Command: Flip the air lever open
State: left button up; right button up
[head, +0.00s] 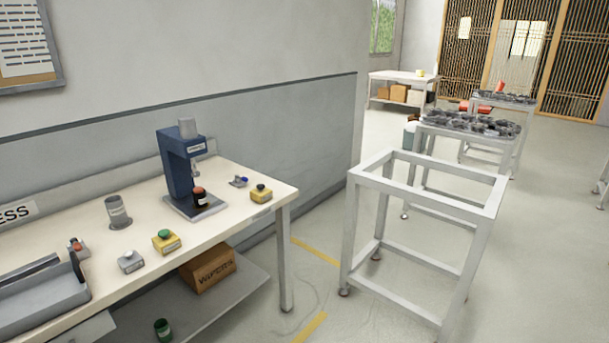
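A small grey fitting with a blue part (239,181), which may be the air lever, sits on the white workbench (225,217), right of the blue press (177,167). It is too small to tell which way its handle points. Another small grey fitting with a red part (76,246) sits farther left on the bench, and I cannot tell whether it is a lever. Neither of my grippers is in view.
A yellow box with a dark button (261,194) and one with a green button (166,242) stand on the bench. A grey tray (45,307) lies at the left.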

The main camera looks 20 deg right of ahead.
aim_at(237, 178)
jog(key=z, duration=0.2)
jog(key=i+l, duration=0.6)
jog(key=i, duration=0.15)
jog(key=i+l+u, duration=0.1)
jog(key=i+l, duration=0.5)
jog(key=i, duration=0.2)
